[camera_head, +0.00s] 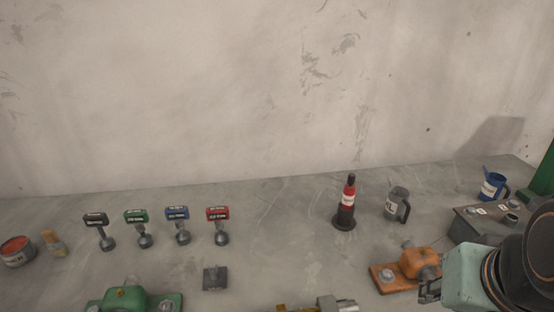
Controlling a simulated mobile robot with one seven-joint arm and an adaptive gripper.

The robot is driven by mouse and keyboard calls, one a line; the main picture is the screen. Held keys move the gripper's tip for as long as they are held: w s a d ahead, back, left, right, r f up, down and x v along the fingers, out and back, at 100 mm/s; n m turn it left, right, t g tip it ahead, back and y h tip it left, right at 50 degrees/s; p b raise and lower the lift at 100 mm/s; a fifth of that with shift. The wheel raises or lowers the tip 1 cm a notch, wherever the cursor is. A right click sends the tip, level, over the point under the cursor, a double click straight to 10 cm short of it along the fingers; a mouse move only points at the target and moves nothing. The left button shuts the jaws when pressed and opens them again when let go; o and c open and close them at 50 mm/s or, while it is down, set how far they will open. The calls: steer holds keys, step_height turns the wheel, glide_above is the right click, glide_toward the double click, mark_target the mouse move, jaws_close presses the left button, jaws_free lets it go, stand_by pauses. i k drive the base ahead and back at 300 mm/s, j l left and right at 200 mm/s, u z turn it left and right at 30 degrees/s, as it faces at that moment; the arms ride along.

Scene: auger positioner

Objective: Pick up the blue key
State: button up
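Several key-like tools with coloured block handles stand upright in a row on the grey surface at the left. The blue key (177,213) is third from the left, with a blue top and a grey round base. It stands between a green key (136,216) and a red key (218,214), apart from both. My gripper (430,291) is only partly visible at the lower right, beside an orange device. It is far to the right of the blue key. Whether its fingers are open or shut is unclear.
A black key (97,220) stands left of the green one. A dark block (215,278) and a green device (128,298) lie in front of the row. A cone-shaped bottle (346,205), grey mug (396,204) and orange device (418,263) are at the right. A wall rises behind.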

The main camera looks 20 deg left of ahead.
mark_target(178, 214)
steer(key=j, duration=1.4)
steer(key=i, duration=0.05)
